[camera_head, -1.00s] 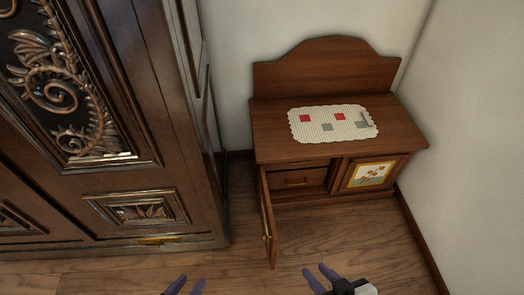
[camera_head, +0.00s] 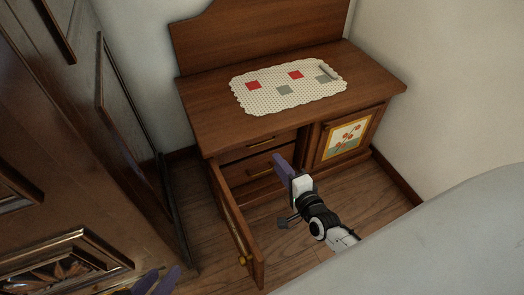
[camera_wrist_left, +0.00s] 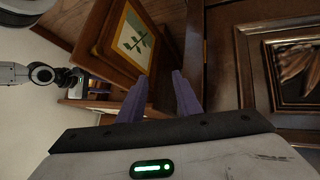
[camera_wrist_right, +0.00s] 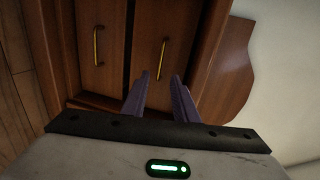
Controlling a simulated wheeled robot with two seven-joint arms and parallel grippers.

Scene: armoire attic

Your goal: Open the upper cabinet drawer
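The brown wooden cabinet (camera_head: 195,105) stands against the wall, its left door (camera_head: 238,232) swung open. Behind the door are two stacked drawers. The upper drawer (camera_wrist_right: 143,35) looks shut, and its brass handle (camera_wrist_right: 163,58) shows in the right wrist view. The lower drawer (camera_wrist_right: 97,80) also has a brass handle (camera_wrist_right: 96,45). My right gripper (camera_head: 282,168) is open and empty in front of the drawers; in its wrist view the upper handle lies ahead, between the finger lines and apart from them. My left gripper (camera_wrist_left: 162,78) is open and empty near the open door.
A large carved armoire (camera_head: 60,150) stands left of the cabinet. The cabinet's right door (camera_head: 318,142), with a painted panel, is shut. A checked cloth (camera_head: 262,100) lies on the cabinet top. Bare floor (camera_head: 190,205) shows between armoire and cabinet.

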